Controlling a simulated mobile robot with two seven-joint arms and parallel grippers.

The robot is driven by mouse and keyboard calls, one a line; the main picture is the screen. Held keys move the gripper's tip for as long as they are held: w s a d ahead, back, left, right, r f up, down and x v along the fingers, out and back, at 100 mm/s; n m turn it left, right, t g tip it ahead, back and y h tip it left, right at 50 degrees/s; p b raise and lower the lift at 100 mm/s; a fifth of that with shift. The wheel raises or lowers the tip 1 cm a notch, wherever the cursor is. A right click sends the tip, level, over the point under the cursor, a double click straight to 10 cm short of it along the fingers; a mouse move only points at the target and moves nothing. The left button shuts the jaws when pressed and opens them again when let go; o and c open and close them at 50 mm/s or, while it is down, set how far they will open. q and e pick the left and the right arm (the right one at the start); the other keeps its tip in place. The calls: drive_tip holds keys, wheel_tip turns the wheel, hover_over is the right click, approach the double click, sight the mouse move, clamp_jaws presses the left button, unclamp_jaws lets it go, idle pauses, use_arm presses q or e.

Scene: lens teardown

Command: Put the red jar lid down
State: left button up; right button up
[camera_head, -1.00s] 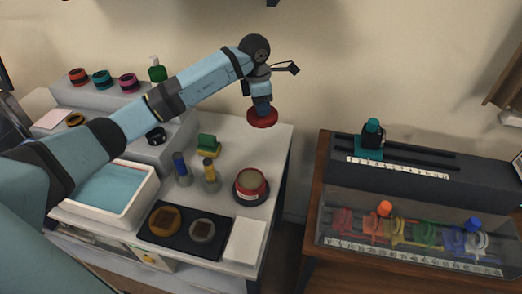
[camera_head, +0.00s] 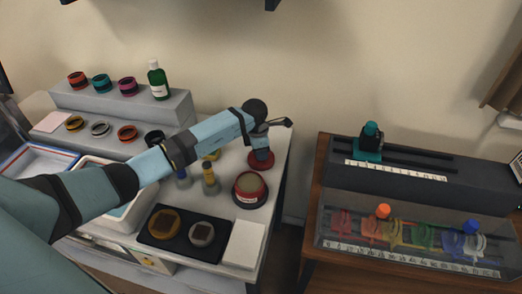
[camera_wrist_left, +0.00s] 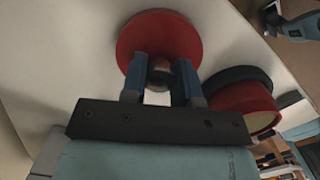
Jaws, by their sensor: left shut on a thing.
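The red jar lid (camera_head: 261,160) is a round red disc with a knob. My left gripper (camera_head: 260,146) is shut on its knob and holds it at the back right of the white table. In the left wrist view the lid (camera_wrist_left: 158,42) is just past the two blue fingers of the gripper (camera_wrist_left: 160,75). The lid is at or close above the table top; I cannot tell if it touches. A red open jar (camera_head: 250,187) on a dark base stands just in front of the lid; it also shows in the left wrist view (camera_wrist_left: 243,103).
A black tray (camera_head: 180,252) with two round parts and a white pad (camera_head: 244,243) lie in front. A stepped shelf (camera_head: 172,105) holds several rings and a green bottle (camera_head: 158,80).

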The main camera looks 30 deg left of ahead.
use_arm(q)
drive_tip(key=shift+f, duration=0.2)
drive_tip(key=o, duration=0.9)
drive_tip(key=shift+r, duration=0.1)
drive_tip(key=shift+r, duration=0.25)
wheel_tip(320, 180, up, 12)
drive_tip(key=a, duration=0.1)
drive_tip(key=shift+s+f, duration=0.15)
drive_tip(key=shift+s, duration=0.3)
